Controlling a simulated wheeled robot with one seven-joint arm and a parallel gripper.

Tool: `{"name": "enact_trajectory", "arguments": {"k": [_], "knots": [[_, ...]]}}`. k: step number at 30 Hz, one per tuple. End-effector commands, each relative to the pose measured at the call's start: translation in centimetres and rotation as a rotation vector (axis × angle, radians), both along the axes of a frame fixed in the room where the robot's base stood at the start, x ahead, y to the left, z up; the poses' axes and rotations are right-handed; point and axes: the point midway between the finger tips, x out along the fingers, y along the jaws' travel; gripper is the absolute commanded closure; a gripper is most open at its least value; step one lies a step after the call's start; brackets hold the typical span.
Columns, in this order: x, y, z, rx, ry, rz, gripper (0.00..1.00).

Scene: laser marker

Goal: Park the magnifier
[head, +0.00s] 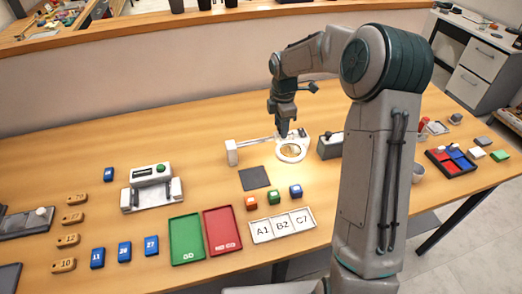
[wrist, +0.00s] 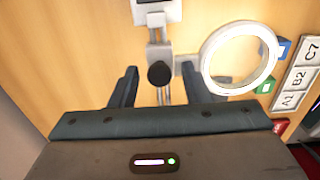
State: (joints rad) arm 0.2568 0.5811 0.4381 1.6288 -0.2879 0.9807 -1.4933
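The magnifier (head: 293,148) has a white ring, a jointed metal arm and a white block base (head: 233,152); it stands in the middle of the table. In the wrist view its white ring (wrist: 207,64) is to the right, its base (wrist: 157,12) at the top, and a black knob (wrist: 159,74) on its arm. My gripper (head: 285,130) is above the table by the ring. In the wrist view my gripper (wrist: 158,72) has its fingers spread on either side of the knob, with gaps visible on both sides. The head view hides the knob's contact area.
A dark square pad (head: 255,178) lies in front of the magnifier. Small coloured cubes (head: 273,197) and a white labelled tray (head: 283,226) are nearer the front. A dark grey box (head: 330,146) stands right of the ring. Green (head: 186,240) and red (head: 222,232) trays lie front left.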

Motion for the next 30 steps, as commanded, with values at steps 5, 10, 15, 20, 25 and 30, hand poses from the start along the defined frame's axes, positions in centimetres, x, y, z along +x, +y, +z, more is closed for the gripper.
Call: {"name": "enact_trajectory", "arguments": {"k": [5,10,15,20,25,30], "knots": [[-0.9,-0.1,-1.5,0.001,0.031,0.000,0.53],[-1.2,-0.1,-1.3,0.002,0.028,-0.001,0.53],[-1.4,-0.1,-1.2,0.002,0.027,-0.002,0.53],[-1.5,-0.1,-0.3,0.002,0.024,-0.002,0.53],[-1.8,-0.1,1.7,0.003,0.023,-0.002,0.53],[-1.7,0.0,3.7,0.002,0.020,-0.001,0.53]]}}
